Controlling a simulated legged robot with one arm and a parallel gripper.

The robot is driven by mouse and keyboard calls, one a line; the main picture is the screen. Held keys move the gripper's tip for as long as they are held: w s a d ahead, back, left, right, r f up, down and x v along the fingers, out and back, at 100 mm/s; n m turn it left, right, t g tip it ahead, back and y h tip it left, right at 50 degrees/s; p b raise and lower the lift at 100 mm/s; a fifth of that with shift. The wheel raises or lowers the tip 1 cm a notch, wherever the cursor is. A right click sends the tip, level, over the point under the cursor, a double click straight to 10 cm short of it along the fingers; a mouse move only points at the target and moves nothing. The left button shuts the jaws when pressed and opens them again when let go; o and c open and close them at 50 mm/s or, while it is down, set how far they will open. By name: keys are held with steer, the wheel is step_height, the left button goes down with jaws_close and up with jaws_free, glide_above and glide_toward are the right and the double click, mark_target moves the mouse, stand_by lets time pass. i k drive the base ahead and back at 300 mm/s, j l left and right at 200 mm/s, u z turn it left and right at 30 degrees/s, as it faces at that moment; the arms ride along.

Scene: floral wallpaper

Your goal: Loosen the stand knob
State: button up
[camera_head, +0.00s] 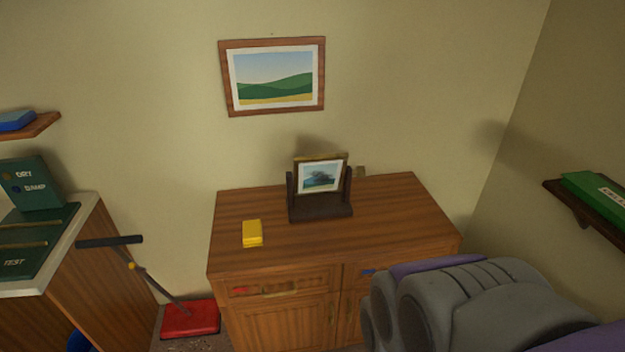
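A dark brown stand (321,212) with two uprights stands on top of the wooden cabinet (390,215). It holds a small framed picture (319,177) between the uprights. A small tan piece (361,172) shows just right of the stand's right upright; it may be the knob, but it is too small to tell. My grey and purple arm fills the lower right, in front of the cabinet's right side. My gripper is not visible, so whether it holds anything is hidden.
A yellow block (252,232) lies left of the stand. The cabinet top to the right is clear. A landscape picture (273,77) hangs above. A red-based tool (190,319) with a black handle stands at left. A wall shelf (575,214) holds a green box (598,194).

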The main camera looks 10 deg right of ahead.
mark_target(361, 171)
steer(key=i+l+z, duration=0.45)
steer(key=i+z, duration=0.25)
steer(key=i, duration=0.15)
steer(key=i+z, duration=0.35)
steer(key=i+l, duration=0.05)
steer(key=i, duration=0.05)
